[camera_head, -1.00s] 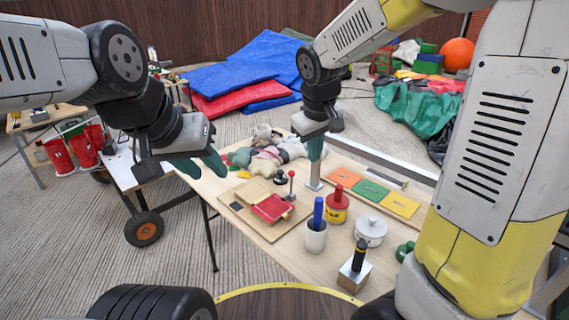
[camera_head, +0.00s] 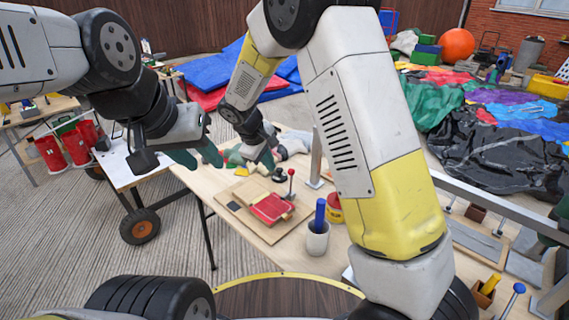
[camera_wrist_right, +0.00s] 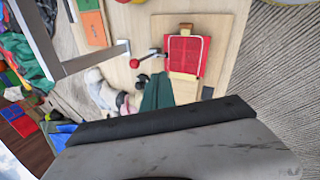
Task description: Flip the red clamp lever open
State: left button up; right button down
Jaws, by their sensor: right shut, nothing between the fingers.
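The red clamp lever (camera_head: 291,173) is a red ball on a thin metal rod, rising from a wooden board (camera_head: 262,233) on the table. In the right wrist view the red ball (camera_wrist_right: 134,63) shows with its rod reaching to the clamp beside a red pad (camera_wrist_right: 187,56). My right gripper (camera_head: 267,163) is shut and empty, above the back of the board, behind and left of the lever and apart from it. Its green fingers (camera_wrist_right: 157,93) show in the wrist view below the ball. My left gripper (camera_head: 203,158) is open and empty, left of the board.
A white cup with a blue-handled thing (camera_head: 317,240) stands right of the board, with a red-and-yellow container (camera_head: 335,210) behind it. Soft toys (camera_head: 293,142) lie behind the board. A metal post (camera_head: 316,160) stands at the right. My right arm hides much of the table's right side.

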jog(key=w+d+f, duration=0.5)
jog(key=w+f, duration=0.1)
jog(key=f, duration=0.2)
jog(key=shift+w+f, duration=0.25)
jog(key=shift+w, duration=0.05)
dwell(0.4)
